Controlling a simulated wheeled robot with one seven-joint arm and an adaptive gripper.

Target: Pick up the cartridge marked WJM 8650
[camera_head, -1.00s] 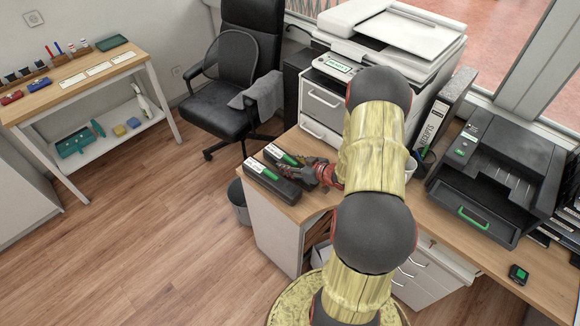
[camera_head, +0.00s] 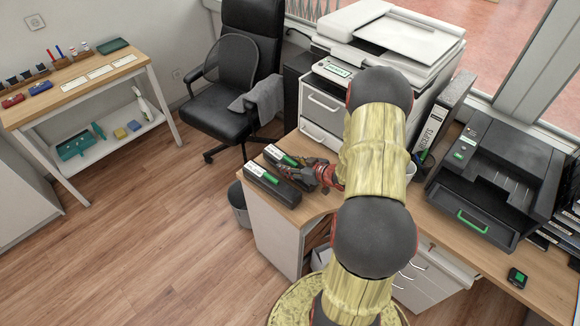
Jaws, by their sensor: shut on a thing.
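Two long black cartridges lie side by side on the left end of the wooden desk (camera_head: 318,207). The far cartridge (camera_head: 277,155) and the near cartridge (camera_head: 272,186) each carry a white label and a green patch. The print is too small to read, so I cannot tell which is WJM 8650. My gripper (camera_head: 286,172) reaches in from the right, its fingers at the gap between the cartridges. It is shut on a cartridge; which of the two is unclear. The hand hides part of both, and I see no clear lift off the desk.
A large white printer (camera_head: 385,50) stands behind my arm. A receipts binder (camera_head: 440,115) and a black printer (camera_head: 495,170) stand to the right. A grey bin (camera_head: 239,203) is below the desk's left end. A chair (camera_head: 240,95) is behind. The floor at left is clear.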

